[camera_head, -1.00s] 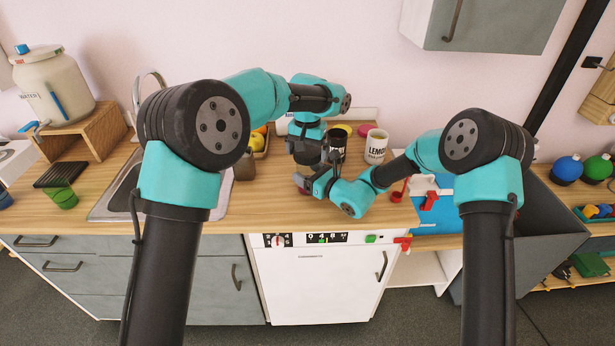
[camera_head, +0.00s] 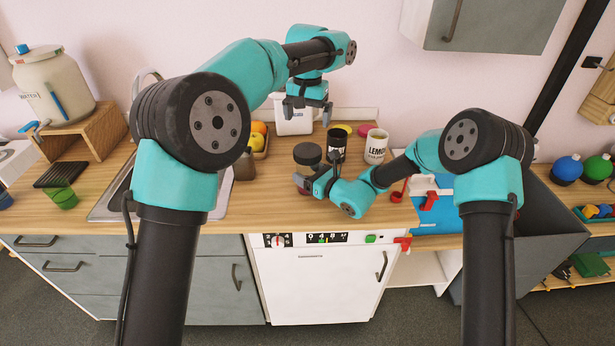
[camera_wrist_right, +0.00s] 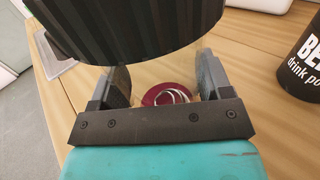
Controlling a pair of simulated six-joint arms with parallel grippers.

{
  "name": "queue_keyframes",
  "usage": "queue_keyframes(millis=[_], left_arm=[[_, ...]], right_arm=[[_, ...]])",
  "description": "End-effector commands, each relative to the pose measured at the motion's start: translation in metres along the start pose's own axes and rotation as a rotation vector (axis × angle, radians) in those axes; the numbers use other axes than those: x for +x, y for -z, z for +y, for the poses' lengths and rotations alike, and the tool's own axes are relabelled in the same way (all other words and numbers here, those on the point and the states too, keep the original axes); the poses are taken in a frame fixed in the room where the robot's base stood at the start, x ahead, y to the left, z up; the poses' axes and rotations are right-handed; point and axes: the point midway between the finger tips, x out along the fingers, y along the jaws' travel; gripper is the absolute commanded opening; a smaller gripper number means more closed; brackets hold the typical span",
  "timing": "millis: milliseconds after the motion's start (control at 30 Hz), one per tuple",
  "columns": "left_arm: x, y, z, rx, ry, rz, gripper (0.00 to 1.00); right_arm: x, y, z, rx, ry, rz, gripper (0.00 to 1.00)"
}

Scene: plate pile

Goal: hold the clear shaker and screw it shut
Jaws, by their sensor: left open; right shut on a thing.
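The shaker's black ribbed lid (camera_head: 307,154) sits on top of the shaker, upright on the counter; it fills the top of the right wrist view (camera_wrist_right: 130,25). The clear body is nearly invisible; faint curved rims (camera_wrist_right: 168,96) show between my right fingers. My right gripper (camera_head: 313,184) is shut on the clear body below the lid, its fingers also showing in the right wrist view (camera_wrist_right: 164,82). My left gripper (camera_head: 307,110) is open and empty, above and behind the lid, clear of it. Whether the lid is fully tight cannot be told.
A black lettered tub (camera_head: 337,140) and a white LEMON tub (camera_head: 376,146) stand close right of the lid. A white container (camera_head: 292,124) is behind my left gripper. The counter front is clear.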

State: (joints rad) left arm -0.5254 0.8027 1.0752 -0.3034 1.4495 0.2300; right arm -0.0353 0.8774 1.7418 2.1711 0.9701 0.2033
Motion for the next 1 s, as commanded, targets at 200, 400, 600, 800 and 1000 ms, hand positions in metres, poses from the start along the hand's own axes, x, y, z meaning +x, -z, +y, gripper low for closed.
queue_keyframes(millis=[200,400,600,800,1000], left_arm=[[-0.0072,-0.0002,0.0002,0.001,0.0,-0.001,1.0],[-0.0069,-0.0002,0.0002,0.001,0.0,-0.001,1.0],[-0.0068,-0.0002,0.0002,0.001,0.0,-0.001,1.0],[-0.0067,-0.0002,0.0002,0.001,0.0,-0.001,1.0],[-0.0067,-0.0002,0.0002,0.001,0.0,-0.001,1.0]], right_arm=[[0.0001,-0.0004,-0.0001,0.0,0.0,-0.001,0.06],[0.0001,-0.0004,-0.0001,0.0,0.0,-0.001,0.75],[0.0,-0.0002,-0.0001,0.0,0.0,0.0,0.94],[0.0,-0.0001,0.0,0.0,0.0,0.0,1.0],[-0.0039,0.0,-0.0004,0.0,0.001,0.0,1.0]])
